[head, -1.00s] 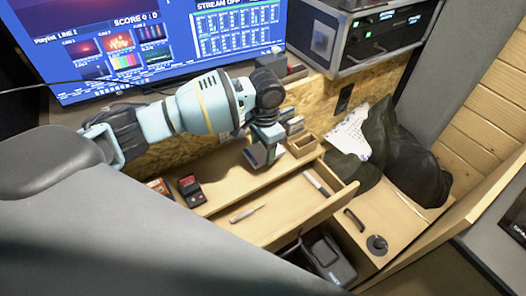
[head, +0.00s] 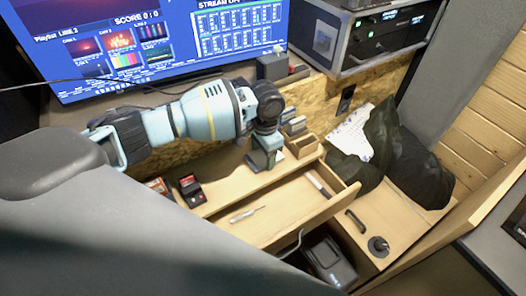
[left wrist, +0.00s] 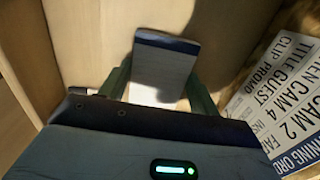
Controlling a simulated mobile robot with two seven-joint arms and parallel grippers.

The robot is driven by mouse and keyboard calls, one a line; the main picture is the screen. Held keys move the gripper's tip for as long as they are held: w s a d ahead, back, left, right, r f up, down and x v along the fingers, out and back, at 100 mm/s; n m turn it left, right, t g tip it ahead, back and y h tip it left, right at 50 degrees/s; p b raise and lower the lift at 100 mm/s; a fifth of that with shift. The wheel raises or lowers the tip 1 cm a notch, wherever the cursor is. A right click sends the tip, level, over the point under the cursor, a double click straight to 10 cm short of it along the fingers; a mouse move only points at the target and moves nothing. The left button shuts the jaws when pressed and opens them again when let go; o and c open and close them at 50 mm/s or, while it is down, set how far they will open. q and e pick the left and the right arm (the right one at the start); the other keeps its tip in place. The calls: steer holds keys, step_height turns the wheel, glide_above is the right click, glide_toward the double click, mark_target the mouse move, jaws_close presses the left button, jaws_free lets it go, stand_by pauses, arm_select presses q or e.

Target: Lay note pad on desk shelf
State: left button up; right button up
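The note pad (left wrist: 163,72) is pale with a dark blue top strip. In the left wrist view it lies between the two fingers of my left gripper (left wrist: 160,78), which meet its side edges. Its near end is hidden by the gripper body. In the head view my left gripper (head: 262,160) points down at the desk shelf (head: 225,190), a light wooden ledge below the monitor. The pad is mostly hidden there, and I cannot tell whether it touches the wood. My right gripper is not in view.
An open drawer (head: 290,207) in front holds a screwdriver (head: 247,213) and a marker (head: 318,184). A small wooden box (head: 303,146) stands right of the gripper. A red and black device (head: 189,188) lies left. Printed label sheets (left wrist: 285,95) lie right in the wrist view.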

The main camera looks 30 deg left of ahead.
arm_select(q)
steer(key=o, duration=0.4)
steer(key=shift+w+d+r+p, duration=0.1)
steer(key=shift+r+p, duration=0.2)
steer(key=shift+r, duration=2.8)
steer(key=shift+w+d+r+p, duration=0.1)
steer(key=shift+r+p, duration=0.2)
steer(key=shift+r, duration=2.8)
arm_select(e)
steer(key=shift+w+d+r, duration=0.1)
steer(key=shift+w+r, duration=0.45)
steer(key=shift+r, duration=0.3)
